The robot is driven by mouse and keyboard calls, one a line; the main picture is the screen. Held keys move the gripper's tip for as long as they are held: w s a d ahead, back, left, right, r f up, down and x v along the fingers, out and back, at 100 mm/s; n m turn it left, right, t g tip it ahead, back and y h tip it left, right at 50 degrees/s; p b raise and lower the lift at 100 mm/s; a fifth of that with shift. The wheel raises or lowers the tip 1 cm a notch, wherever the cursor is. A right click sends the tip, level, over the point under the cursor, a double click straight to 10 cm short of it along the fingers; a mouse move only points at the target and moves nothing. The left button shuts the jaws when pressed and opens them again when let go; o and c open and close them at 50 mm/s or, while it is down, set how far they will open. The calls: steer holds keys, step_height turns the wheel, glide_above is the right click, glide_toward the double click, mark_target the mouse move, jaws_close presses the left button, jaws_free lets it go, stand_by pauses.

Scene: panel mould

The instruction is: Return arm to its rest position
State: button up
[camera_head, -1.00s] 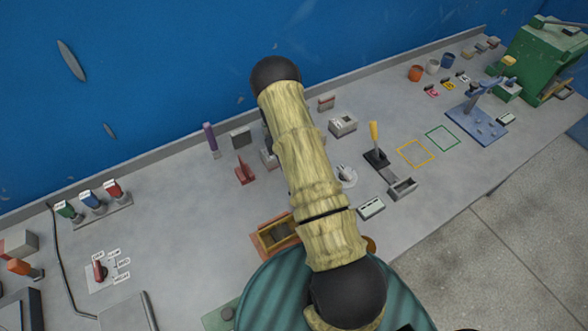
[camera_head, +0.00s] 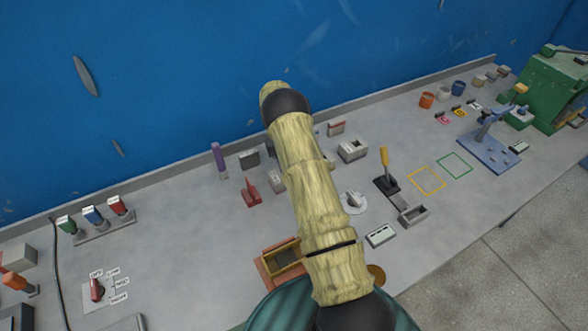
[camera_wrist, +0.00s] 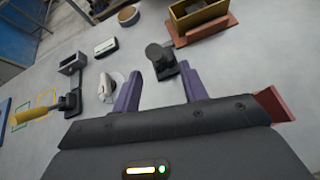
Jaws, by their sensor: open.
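My arm, with pale yellow, bamboo-like links and black joints, crosses the middle of the head view above the bench (camera_head: 190,265). My gripper (camera_wrist: 161,72) shows in the wrist view as two purple fingers spread apart on a dark body. It is open and holds nothing. A dark round knob on a grey block (camera_wrist: 158,60) appears between and beyond the fingertips; I cannot tell the distance. In the head view the gripper is hidden behind the arm.
A yellow-handled lever (camera_head: 385,165), a white dial (camera_head: 353,201), a red clamp-like piece (camera_head: 251,193) and an orange-based box (camera_head: 282,262) stand around the arm. A purple upright handle (camera_head: 218,156) is near the blue wall (camera_head: 180,60). A blue fixture (camera_head: 488,152) is at right.

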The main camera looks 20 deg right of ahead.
stand_by(0.3)
steer(key=s+a+r+t, duration=0.5)
steer(key=s+r+t, duration=0.1)
steer(key=s+t, duration=0.1)
steer(key=s+a+r+n+t, duration=0.1)
steer(key=s+a+r+t, duration=0.4)
steer(key=s, duration=0.4)
steer(key=shift+s+r+n+t, duration=0.3)
steer(key=shift+r+t, duration=0.3)
steer(key=shift+t, duration=0.6)
